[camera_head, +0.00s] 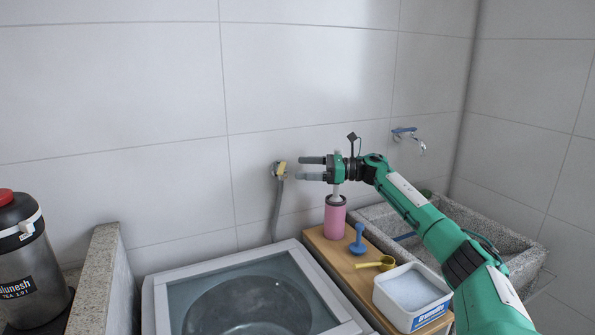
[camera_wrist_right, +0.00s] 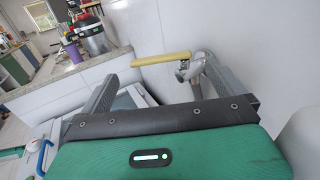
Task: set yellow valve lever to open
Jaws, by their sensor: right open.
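The yellow valve lever (camera_head: 282,170) is on a small metal valve on the tiled wall, with a grey hose (camera_head: 277,212) hanging below. In the right wrist view the lever (camera_wrist_right: 161,59) is a long yellow bar reaching left from the metal valve body (camera_wrist_right: 186,72). My right gripper (camera_head: 301,168) is open and empty, just right of the lever, fingers pointing left. In the right wrist view its two fingers (camera_wrist_right: 160,76) stand wide apart, with the lever beyond and between them. I cannot tell whether anything touches. My left gripper is not in view.
A glass-lidded washing machine (camera_head: 180,285) stands below the valve. A wooden board (camera_head: 337,254) holds a pink bottle (camera_head: 335,217), a blue scoop, a yellow scoop and a white powder tub (camera_head: 411,294). A stone sink (camera_head: 517,262) and a blue-handled tap (camera_head: 404,131) are right.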

